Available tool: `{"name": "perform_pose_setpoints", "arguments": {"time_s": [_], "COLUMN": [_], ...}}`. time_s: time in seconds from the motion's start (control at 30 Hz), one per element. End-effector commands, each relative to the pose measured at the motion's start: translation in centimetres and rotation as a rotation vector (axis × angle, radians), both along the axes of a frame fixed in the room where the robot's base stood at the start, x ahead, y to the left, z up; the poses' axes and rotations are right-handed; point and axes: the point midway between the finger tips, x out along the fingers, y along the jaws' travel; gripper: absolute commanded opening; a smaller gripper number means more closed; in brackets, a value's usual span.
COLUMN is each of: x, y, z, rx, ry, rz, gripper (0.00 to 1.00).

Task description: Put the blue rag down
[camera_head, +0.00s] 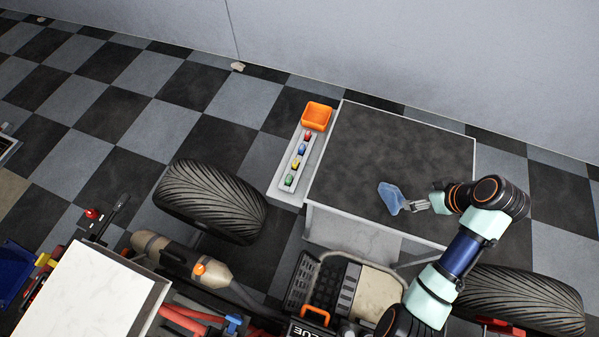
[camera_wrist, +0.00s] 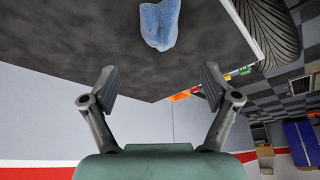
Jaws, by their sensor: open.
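The blue rag (camera_head: 391,197) lies crumpled on the dark top of the grey-edged table (camera_head: 350,150), toward its right front part. It also shows at the top of the wrist view (camera_wrist: 160,24), where its far end is cut off by the frame edge. My gripper (camera_head: 414,206) is just to the right of the rag in the head view. In the wrist view my gripper (camera_wrist: 159,82) has its two fingers spread wide with nothing between them. The rag is beyond the fingertips and looks apart from them.
An orange bin (camera_head: 317,115) and a pale tray (camera_head: 296,163) with several small coloured items stand along the table's left side. Large tires (camera_head: 211,201) flank the area. A cream-grey machine part (camera_head: 372,292) is in front. Most of the tabletop is clear.

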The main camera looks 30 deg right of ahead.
Motion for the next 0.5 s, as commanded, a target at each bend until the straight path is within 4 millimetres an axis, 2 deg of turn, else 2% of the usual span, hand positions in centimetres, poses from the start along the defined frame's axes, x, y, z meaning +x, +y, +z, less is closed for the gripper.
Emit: {"name": "perform_pose_setpoints", "arguments": {"time_s": [0.07,0.17,0.27,0.3,0.33,0.37,0.4,0.5], "x": [0.3,3.4,9.3,11.5,12.9,14.0,15.0,15.4], "y": [0.3,2.9,9.7,13.4,16.4,19.4,23.4,32.2], "z": [0.0,0.8,2.9,4.2,5.4,6.6,8.2,12.3], "rx": [-0.004,-0.042,-0.117,-0.144,-0.160,-0.169,-0.171,-0.136], "ry": [-0.002,-0.023,-0.101,-0.156,-0.204,-0.255,-0.327,-0.501], "rz": [0.002,0.010,0.018,0.018,0.018,0.020,0.023,0.030], "gripper": [0.87,0.87,0.87,0.87,0.87,0.87,0.87,0.87]}}
